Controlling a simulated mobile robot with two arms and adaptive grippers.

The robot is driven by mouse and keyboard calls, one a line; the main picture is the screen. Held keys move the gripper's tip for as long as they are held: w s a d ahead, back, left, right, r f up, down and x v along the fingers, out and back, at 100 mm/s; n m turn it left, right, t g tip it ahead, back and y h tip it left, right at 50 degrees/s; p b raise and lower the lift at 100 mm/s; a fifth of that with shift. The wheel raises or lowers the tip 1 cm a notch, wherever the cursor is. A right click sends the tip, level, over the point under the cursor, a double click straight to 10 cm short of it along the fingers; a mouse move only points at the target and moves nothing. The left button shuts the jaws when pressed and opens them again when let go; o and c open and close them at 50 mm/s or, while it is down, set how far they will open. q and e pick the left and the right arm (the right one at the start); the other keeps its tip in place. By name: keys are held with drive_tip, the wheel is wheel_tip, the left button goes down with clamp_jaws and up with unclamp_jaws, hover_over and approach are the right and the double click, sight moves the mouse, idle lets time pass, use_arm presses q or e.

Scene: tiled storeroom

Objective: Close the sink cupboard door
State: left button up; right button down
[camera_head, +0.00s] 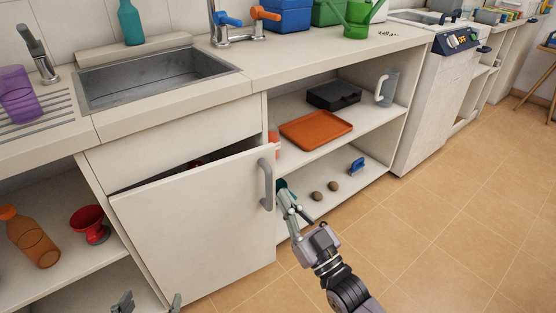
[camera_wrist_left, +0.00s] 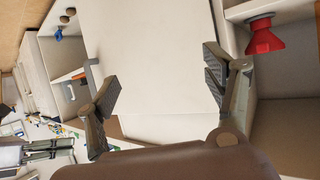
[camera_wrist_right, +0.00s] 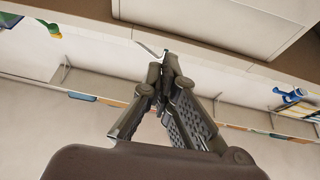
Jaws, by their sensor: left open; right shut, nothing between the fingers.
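The sink cupboard door (camera_head: 195,225) is a cream panel below the sink, standing ajar. A dark gap shows along its top edge, with a bit of something red inside. Its grey handle (camera_head: 266,184) is at the right edge. My right gripper (camera_head: 284,192) is shut and empty, just right of the handle; I cannot tell whether it touches the door. Its closed fingers fill the middle of the right wrist view (camera_wrist_right: 165,62). My left gripper (camera_head: 148,304) is open and empty, low in front of the door. In the left wrist view the door (camera_wrist_left: 150,50) shows beyond its spread fingers.
The open shelf to the right holds an orange tray (camera_head: 316,129), a black case (camera_head: 333,95) and small items. The left shelf holds a red funnel (camera_head: 90,225) and an orange bottle (camera_head: 32,238). The sink (camera_head: 160,78) is above. Tiled floor (camera_head: 430,220) is clear at right.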

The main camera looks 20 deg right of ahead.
drive_tip(key=w+d+f+g+h+p, duration=0.2)
drive_tip(key=w+d+f, duration=0.1)
drive_tip(key=m+g+h, duration=0.1)
drive_tip(key=g, duration=0.1)
approach(272, 166)
drive_tip(key=b+x, duration=0.1)
drive_tip(key=x, duration=0.5)
drive_tip(key=shift+w+a+r, duration=0.1)
drive_tip(key=shift+w+a, duration=0.05)
drive_tip(key=shift+w, duration=0.35)
use_arm(q)
drive_tip(key=s+a+f+g+y, duration=0.1)
drive_tip(key=s+a+f+g, duration=0.1)
drive_tip(key=s+g, duration=0.2)
drive_tip(key=s+a+f+g+y, duration=0.1)
drive_tip(key=s+a+f+g, duration=0.2)
drive_tip(key=s, duration=0.6)
drive_tip(key=shift+s+f+n+g, duration=0.25)
drive_tip(key=shift+f+n+g, duration=0.1)
drive_tip(key=shift+g, duration=0.15)
use_arm(e)
drive_tip(key=shift+w, duration=0.1)
